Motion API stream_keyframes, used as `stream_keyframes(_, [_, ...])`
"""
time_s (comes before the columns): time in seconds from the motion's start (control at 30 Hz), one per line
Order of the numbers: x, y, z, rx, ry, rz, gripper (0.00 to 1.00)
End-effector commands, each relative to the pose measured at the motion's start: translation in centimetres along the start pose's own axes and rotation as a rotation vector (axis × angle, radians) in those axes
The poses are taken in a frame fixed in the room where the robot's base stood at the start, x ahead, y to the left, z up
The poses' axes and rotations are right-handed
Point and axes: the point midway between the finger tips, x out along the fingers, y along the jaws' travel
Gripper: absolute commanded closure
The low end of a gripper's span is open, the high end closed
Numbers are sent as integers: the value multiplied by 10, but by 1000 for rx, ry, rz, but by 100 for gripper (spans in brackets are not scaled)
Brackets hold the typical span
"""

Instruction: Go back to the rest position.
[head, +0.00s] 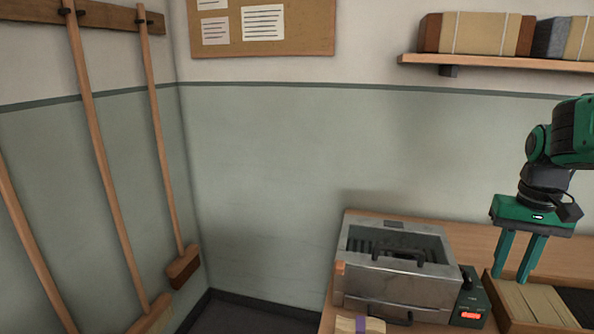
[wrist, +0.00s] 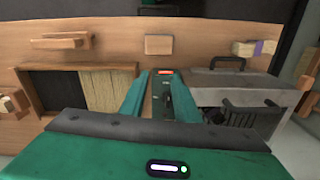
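My gripper (head: 511,280) hangs from my green and black arm at the right of the head view, its two green fingers pointing down. The fingers are apart with nothing between them; the wrist view shows the same gap (wrist: 157,76). In the head view the gripper is in front of or above the left end of a wooden tray (head: 500,311) of pale bristles (head: 535,303). I cannot tell its exact height. In the wrist view the tray (wrist: 22,90) lies left of the fingers, with bristles in one part and a dark part beside it.
A metal box with a dark handle (head: 398,256) stands on the wooden bench (head: 470,240), next to a control unit with a red display (head: 470,314). A shelf (head: 500,63) runs above. Brooms (head: 105,160) hang at left.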

Motion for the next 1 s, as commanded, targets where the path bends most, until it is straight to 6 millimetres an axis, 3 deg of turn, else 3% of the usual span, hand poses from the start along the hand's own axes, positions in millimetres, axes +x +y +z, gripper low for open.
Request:
stream_keyframes(0.03, [2, 6, 23, 19, 2, -2, 71])
stream_keyframes(0.2, [16, 24, 92, 79, -2, -5, 71])
stream_keyframes(0.4, [38, 37, 151, 129, -8, -8, 71])
stream_keyframes(0.6, [48, 40, 173, 146, -11, -9, 71])
stream_keyframes(1.0, [48, 41, 174, 147, -12, -8, 71])
